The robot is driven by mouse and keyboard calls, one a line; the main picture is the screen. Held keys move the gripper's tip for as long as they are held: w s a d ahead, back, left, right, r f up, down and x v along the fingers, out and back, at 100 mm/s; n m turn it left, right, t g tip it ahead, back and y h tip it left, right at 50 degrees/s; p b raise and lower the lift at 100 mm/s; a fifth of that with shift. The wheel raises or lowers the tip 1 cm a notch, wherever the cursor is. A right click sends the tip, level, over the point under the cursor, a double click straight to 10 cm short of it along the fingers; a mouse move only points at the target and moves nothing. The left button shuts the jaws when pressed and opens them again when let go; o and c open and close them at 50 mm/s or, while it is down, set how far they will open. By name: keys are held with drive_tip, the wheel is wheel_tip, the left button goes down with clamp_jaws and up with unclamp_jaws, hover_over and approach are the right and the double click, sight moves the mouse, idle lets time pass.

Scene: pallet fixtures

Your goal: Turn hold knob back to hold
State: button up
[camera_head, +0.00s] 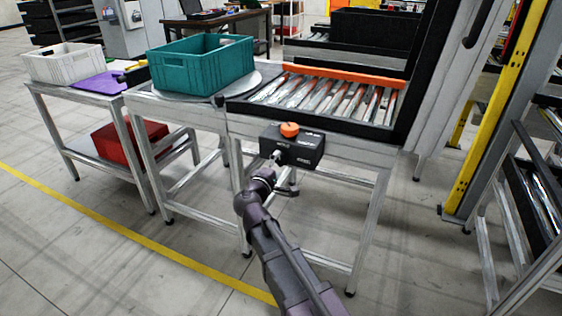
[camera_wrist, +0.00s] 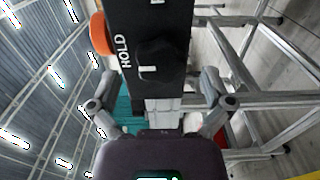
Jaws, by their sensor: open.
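A black control box (camera_head: 297,150) is mounted at the front edge of the roller conveyor, with an orange button (camera_head: 289,129) on top. In the wrist view the box (camera_wrist: 165,20) carries white HOLD lettering (camera_wrist: 122,51), and the orange button (camera_wrist: 101,35) is at its left. A black knob (camera_wrist: 157,56) with a short white mark is beside the lettering; its exact setting is hard to tell. My gripper (camera_wrist: 155,95) is open, its fingers spread to either side of the box, with the knob ahead between them. In the head view my gripper (camera_head: 284,175) is just in front of the box.
A teal crate (camera_head: 200,66) stands on a round plate left of the conveyor (camera_head: 330,95). A white crate (camera_head: 65,63) is on the far-left table, and a red bin (camera_head: 130,143) is on its lower shelf. A yellow post (camera_head: 492,110) stands at right. Floor in front is clear.

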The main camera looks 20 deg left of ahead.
drive_tip(key=s, duration=0.9)
drive_tip(key=shift+a, duration=0.35)
drive_tip(key=w+d+f+m+g+h, duration=0.25)
drive_tip(key=d+f+m+g, duration=0.2)
drive_tip(key=d, duration=0.75)
drive_tip(key=w+d+f+m+g+h, duration=0.25)
drive_tip(key=d+f+m+g, duration=0.2)
drive_tip(key=d, duration=0.75)
drive_tip(key=s+d+f+m+g+y, duration=0.3)
drive_tip(key=s+d+f+m+g, duration=0.15)
drive_tip(key=d, duration=0.55)
drive_tip(key=s+d+f+m+g+y, duration=0.3)
drive_tip(key=s+d+f+m+g, duration=0.15)
drive_tip(key=d, duration=0.55)
wheel_tip(320, 180, up, 27)
drive_tip(key=p, duration=2.7)
drive_tip(key=shift+s+n+y, duration=0.3)
drive_tip(key=shift+s+n, duration=0.1)
drive_tip(key=shift+s, duration=0.05)
drive_tip(key=shift+d+f, duration=0.1)
